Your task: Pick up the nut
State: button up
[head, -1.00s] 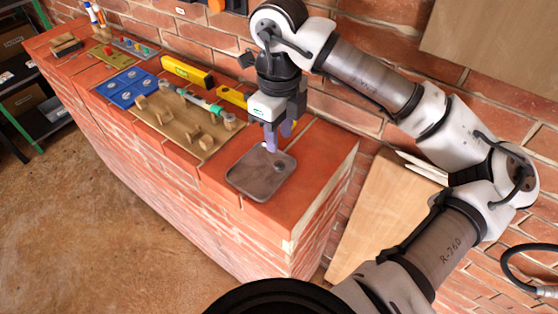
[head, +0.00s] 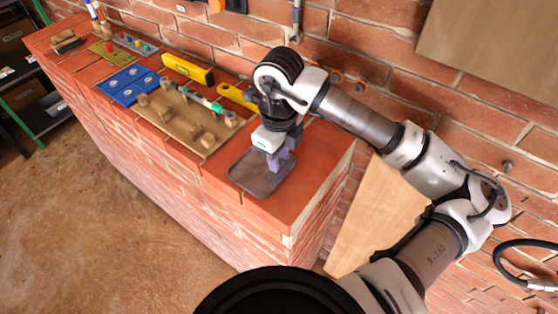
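A dark grey-brown tray (head: 249,181) lies on the top of the brick wall, near its right end. My gripper (head: 277,166) points down over the back right part of the tray, with its pale purple fingertips at or just above the tray's surface. The nut does not show now; the spot where a small round grey thing lay in the tray earlier is behind my fingers. At this size I cannot tell how far apart the fingers are or whether anything is between them.
A wooden rack with pegs (head: 190,128) stands left of the tray and holds a tool with a teal part. Beyond are a blue tray (head: 128,85), a yellow level (head: 188,69) and another yellow tool (head: 232,94). The brick wall rises behind. The wall top right of the tray is bare.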

grip_shut()
jog(key=shift+r, duration=0.15)
notch_tip(320, 180, up, 20)
jog(key=b, duration=0.3)
